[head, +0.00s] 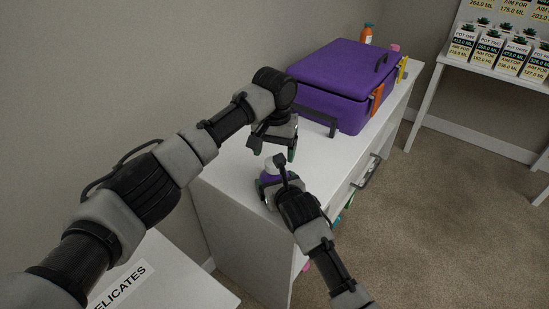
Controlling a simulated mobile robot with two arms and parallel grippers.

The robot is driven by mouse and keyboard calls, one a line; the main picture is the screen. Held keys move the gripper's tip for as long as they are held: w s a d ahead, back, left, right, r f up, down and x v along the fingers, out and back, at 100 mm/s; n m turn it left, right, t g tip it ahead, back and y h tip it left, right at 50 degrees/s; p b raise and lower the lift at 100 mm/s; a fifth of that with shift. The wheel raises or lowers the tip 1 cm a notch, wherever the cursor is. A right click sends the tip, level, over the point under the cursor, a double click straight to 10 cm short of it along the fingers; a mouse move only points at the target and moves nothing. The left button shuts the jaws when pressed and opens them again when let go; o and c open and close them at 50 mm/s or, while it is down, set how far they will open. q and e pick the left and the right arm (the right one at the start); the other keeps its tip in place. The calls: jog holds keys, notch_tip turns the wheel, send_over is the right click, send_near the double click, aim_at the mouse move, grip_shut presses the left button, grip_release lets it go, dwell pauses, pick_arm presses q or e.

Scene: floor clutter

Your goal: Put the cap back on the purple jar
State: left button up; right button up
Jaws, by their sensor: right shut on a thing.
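The purple jar (268,178) is at the near end of the white cabinet top, partly hidden by my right gripper. A white piece (270,165) shows at the top of the jar; I cannot tell whether it is the cap or the jar's neck. My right gripper (275,174) comes in from the front and is shut on the jar. My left gripper (273,147) is just above the jar and points down. Its fingers are spread apart, and I see nothing between them.
A large purple case (338,77) lies behind the grippers on the white cabinet (238,178). An orange bottle (367,34) stands behind it. A drawer handle (367,174) sticks out in front. A table with labelled boxes (486,50) is at right.

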aim_at(265, 177)
pick_arm(q)
jog(key=shift+r, duration=0.4)
jog(key=shift+c, duration=0.3)
jog(key=shift+r+n, duration=0.45)
jog(key=shift+n, duration=0.65)
jog(key=n, duration=0.1)
jog(key=r+n, duration=0.1)
jog(key=n, duration=0.1)
jog(key=shift+r, duration=0.1)
jog(key=n, duration=0.2)
jog(key=r+n, duration=0.1)
jog(key=n, duration=0.1)
jog(key=shift+r+n, duration=0.2)
jog(key=shift+n, duration=0.1)
jog(key=shift+f, duration=0.15)
jog(key=shift+f, duration=3.9)
jog(key=shift+c, duration=0.5)
